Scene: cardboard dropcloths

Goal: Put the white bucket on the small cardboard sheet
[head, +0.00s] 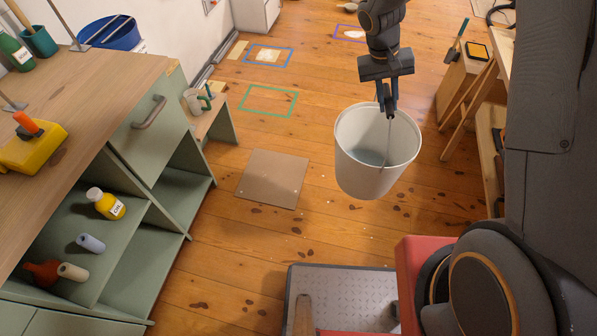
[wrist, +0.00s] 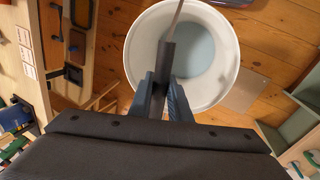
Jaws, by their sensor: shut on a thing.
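The white bucket (head: 372,170) hangs upright in the air from its thin handle, with pale grey-blue inside at the bottom. My gripper (head: 387,103) is shut on that handle above the rim. The small cardboard sheet (head: 271,179) lies flat and bare on the wooden floor, to the left of the bucket in the head view. In the wrist view the bucket (wrist: 207,83) fills the upper middle below my gripper (wrist: 168,82). A corner of the cardboard sheet (wrist: 243,95) shows just right of the bucket there; the rest is hidden.
A green cabinet (head: 170,190) with open shelves stands left of the sheet. A small bench (head: 210,118) with a mug is behind it. A wooden stand (head: 460,90) is at the right. Green (head: 268,101) and blue (head: 267,56) outlines mark the floor. Floor around the sheet is clear.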

